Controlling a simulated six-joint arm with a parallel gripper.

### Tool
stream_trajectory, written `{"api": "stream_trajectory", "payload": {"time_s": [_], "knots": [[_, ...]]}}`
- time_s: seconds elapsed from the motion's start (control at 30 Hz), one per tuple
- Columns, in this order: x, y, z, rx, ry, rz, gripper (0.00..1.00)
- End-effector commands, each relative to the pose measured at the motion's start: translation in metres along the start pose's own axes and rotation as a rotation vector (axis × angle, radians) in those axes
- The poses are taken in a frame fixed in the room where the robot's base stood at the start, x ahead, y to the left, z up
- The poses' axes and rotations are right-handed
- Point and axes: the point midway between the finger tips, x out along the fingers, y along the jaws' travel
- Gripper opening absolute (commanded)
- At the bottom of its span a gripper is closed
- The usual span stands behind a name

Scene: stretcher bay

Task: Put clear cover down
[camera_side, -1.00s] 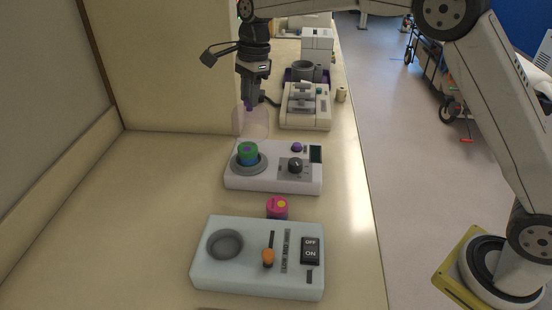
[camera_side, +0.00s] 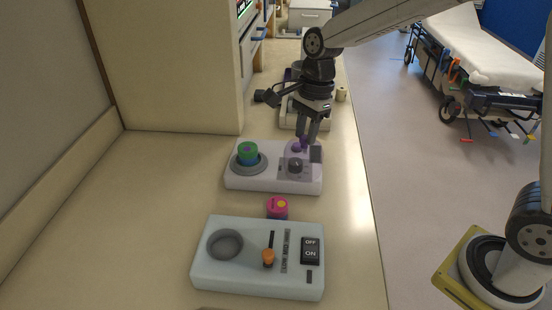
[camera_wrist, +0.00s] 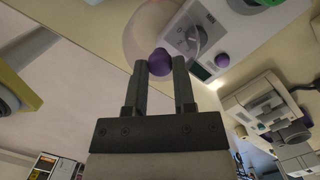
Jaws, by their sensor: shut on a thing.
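The clear cover is a see-through, faintly pink dome with a purple ball knob. In the wrist view, my gripper (camera_wrist: 159,70) is shut on the knob (camera_wrist: 158,62), and the dome (camera_wrist: 133,36) extends beyond the fingertips. In the side view, my gripper (camera_side: 306,143) holds the cover over the right part of the white machine (camera_side: 238,182), in front of its dial (camera_side: 295,166). The gap between cover and machine is hard to judge. A green and blue jar (camera_side: 247,153) stands in the machine's grey round well (camera_side: 263,167), left of the cover.
A pink jar (camera_side: 277,209) with a yellow spot stands in front of the white machine. A pale machine (camera_side: 215,275) with an orange lever sits nearer. Another machine (camera_wrist: 262,105) lies beyond. Counter at left is clear; its right edge drops to the floor.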

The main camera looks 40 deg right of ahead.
Motion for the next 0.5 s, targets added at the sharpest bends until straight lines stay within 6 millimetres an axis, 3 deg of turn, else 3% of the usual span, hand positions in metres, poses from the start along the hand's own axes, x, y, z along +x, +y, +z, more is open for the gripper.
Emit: {"api": "stream_trajectory", "payload": {"time_s": [0.3,0.5], "knots": [[0.016,0.056,-0.014,0.003,0.003,-0.002,0.0],[0.023,0.078,-0.019,0.004,0.005,-0.002,0.0]]}}
